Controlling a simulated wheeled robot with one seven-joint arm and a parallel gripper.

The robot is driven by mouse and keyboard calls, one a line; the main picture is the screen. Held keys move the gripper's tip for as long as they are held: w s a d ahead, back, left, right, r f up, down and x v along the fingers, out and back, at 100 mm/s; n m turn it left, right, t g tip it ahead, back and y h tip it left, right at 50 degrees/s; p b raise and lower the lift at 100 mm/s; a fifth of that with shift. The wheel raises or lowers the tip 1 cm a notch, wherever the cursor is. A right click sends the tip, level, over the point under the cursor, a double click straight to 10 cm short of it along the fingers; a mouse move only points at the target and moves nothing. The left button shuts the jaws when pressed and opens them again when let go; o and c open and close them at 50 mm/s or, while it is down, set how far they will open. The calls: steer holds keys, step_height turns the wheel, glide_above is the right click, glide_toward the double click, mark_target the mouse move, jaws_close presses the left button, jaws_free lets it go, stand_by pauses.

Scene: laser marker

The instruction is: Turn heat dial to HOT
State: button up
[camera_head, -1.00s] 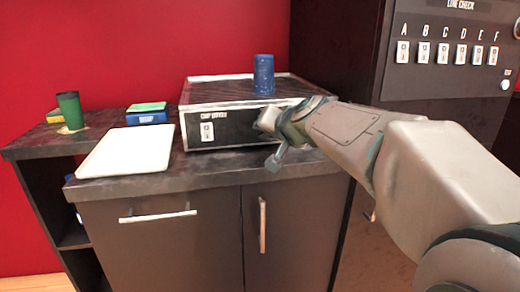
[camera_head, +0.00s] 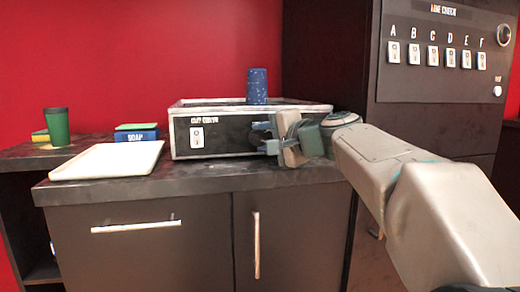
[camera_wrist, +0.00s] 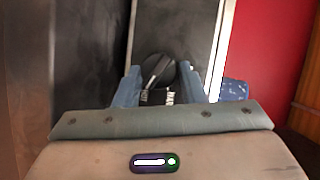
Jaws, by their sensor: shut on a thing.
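The heat dial (camera_wrist: 158,71) is a round black knob with a pale pointer line, on the front of the black cup heater box (camera_head: 230,134). In the wrist view it sits between my two blue fingers. My gripper (camera_head: 265,136) is at the right part of the box front, shut on the dial. In the head view the gripper hides the dial. A small white switch plate (camera_head: 197,138) is on the left of the box front.
A blue speckled cup (camera_head: 257,86) stands on the heater. A white tray (camera_head: 106,161), a blue soap box (camera_head: 136,135) and a green cup (camera_head: 56,127) are at left. A panel with lettered switches (camera_head: 440,52) is at right.

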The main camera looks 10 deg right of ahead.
steer(key=shift+m+b, duration=0.35)
steer(key=shift+m, duration=0.05)
steer(key=o, duration=1)
